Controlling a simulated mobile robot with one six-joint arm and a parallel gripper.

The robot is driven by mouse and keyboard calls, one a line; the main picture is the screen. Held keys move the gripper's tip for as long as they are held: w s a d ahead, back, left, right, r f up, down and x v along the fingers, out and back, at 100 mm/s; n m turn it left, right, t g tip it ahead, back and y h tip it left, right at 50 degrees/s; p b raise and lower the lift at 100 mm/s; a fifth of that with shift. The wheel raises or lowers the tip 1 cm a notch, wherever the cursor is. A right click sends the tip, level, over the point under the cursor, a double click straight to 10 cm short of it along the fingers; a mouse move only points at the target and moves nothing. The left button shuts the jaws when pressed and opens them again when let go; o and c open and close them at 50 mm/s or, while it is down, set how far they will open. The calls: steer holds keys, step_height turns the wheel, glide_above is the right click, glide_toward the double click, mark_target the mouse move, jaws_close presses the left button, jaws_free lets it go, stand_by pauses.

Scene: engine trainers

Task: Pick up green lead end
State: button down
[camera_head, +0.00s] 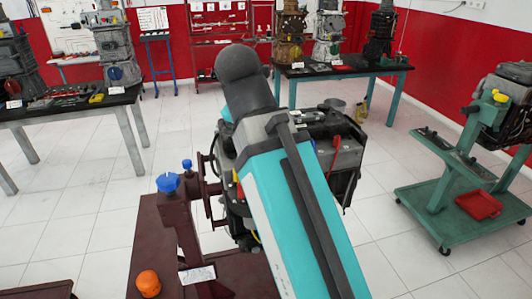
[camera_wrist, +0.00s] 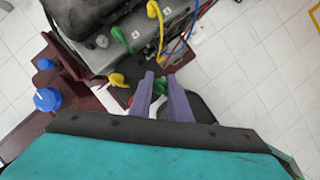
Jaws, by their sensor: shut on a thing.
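My gripper (camera_wrist: 156,88) shows in the wrist view as two purple fingers beside the engine. It is shut on a small green piece, the green lead end (camera_wrist: 160,86), which shows between the fingers and is partly hidden by them. Another green piece (camera_wrist: 120,37) sits on the engine's top, in the upper middle of the wrist view. In the head view my own arm covers the middle of the engine (camera_head: 345,150), and my gripper is hidden there.
A yellow-ended lead (camera_wrist: 153,12) and blue and red wires run close by. A yellow knob (camera_wrist: 117,80) lies left of the fingers. The engine stands on a dark red stand (camera_head: 150,230) with blue knobs (camera_head: 168,182) and an orange object (camera_head: 148,284). A green trolley (camera_head: 440,200) stands right.

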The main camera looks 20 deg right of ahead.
steer(key=shift+r+p, duration=0.6)
steer(key=shift+r, duration=0.3)
steer(key=shift+r, duration=0.15)
steer(key=shift+r+p, duration=0.85)
steer(key=shift+p, duration=0.55)
steer(key=w+p, duration=0.2)
steer(key=w, duration=0.4)
steer(key=shift+w, duration=0.25)
steer(key=shift+f, duration=0.15)
steer(key=shift+f, duration=2.1)
